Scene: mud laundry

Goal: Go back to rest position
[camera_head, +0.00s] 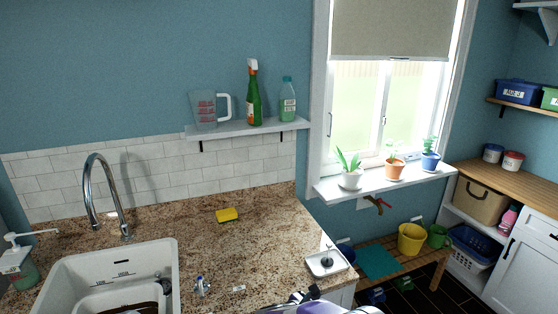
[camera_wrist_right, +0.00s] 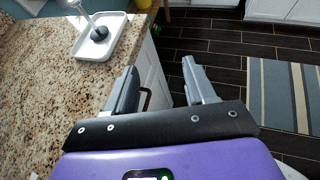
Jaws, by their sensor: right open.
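My right gripper (camera_wrist_right: 160,72) is open and empty in the right wrist view. Its two grey fingers are spread apart beside the granite counter's edge, over the dark floor. In the head view the tip of my right gripper (camera_head: 300,296) and a bit of my purple and white arm show at the bottom edge, near the front of the counter (camera_head: 270,248). My left gripper is not in view.
A white tray (camera_head: 318,268) with a dark round item stands at the counter's right corner; it also shows in the wrist view (camera_wrist_right: 84,50). A sink (camera_head: 60,272), faucet (camera_head: 88,190) and yellow sponge (camera_head: 227,215) are further left.

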